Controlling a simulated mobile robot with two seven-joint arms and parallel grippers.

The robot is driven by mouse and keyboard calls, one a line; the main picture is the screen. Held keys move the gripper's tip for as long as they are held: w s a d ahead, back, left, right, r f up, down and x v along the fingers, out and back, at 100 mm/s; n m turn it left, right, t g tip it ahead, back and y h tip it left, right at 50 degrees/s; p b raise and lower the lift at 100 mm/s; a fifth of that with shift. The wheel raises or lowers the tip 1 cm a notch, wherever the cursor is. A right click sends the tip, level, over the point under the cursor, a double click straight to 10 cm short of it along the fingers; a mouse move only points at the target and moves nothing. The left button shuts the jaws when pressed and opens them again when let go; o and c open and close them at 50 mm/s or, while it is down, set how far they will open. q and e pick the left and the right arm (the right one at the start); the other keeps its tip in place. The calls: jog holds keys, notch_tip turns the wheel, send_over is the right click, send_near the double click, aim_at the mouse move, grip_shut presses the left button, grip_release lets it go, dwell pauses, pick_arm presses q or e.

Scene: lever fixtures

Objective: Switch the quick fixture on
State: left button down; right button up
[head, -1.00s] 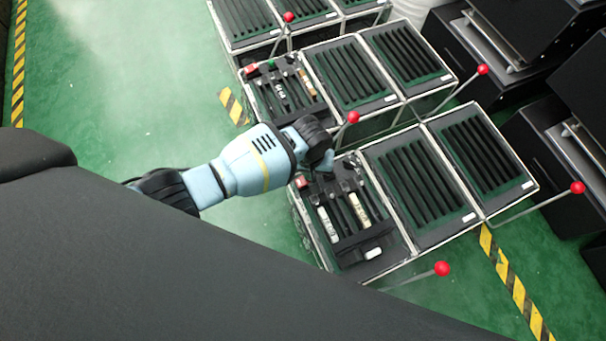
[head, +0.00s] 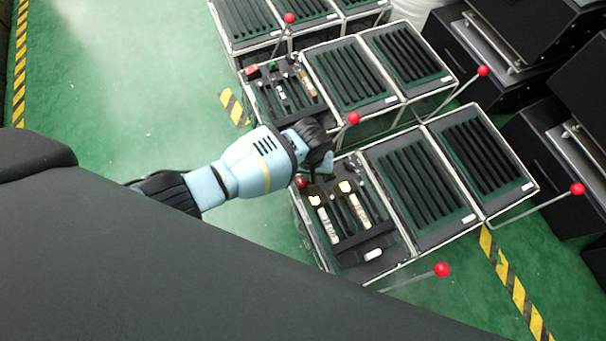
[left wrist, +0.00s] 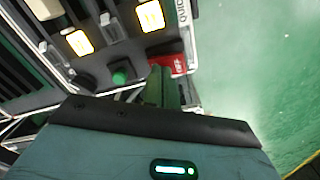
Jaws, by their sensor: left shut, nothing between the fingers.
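The fixture (head: 378,243) under my left gripper is a black panel in a metal frame, with two glowing yellow lamps (head: 345,187) near its far edge. Partly cut-off lettering, apparently "QUICK", runs along the panel's edge. My left gripper (head: 325,172) is shut and empty at the panel's far-left corner, close to the red part. In the wrist view its fingers (left wrist: 158,88) are beside the green button; contact is unclear. My right gripper is not in view.
A similar fixture (head: 310,117) without glowing lamps stands behind. Slotted black boxes (head: 418,200) adjoin on the right. Levers with red balls, one at the front (head: 442,269) and one behind (head: 353,118), stick out around the frames. Green floor is open on the left.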

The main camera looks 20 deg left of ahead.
pick_arm(q)
jog(key=shift+r+p, duration=1.15)
jog(key=shift+r, duration=0.55)
notch_tip(320, 180, up, 3)
jog(key=shift+r+p, duration=0.1)
jog(key=shift+p, duration=1.15)
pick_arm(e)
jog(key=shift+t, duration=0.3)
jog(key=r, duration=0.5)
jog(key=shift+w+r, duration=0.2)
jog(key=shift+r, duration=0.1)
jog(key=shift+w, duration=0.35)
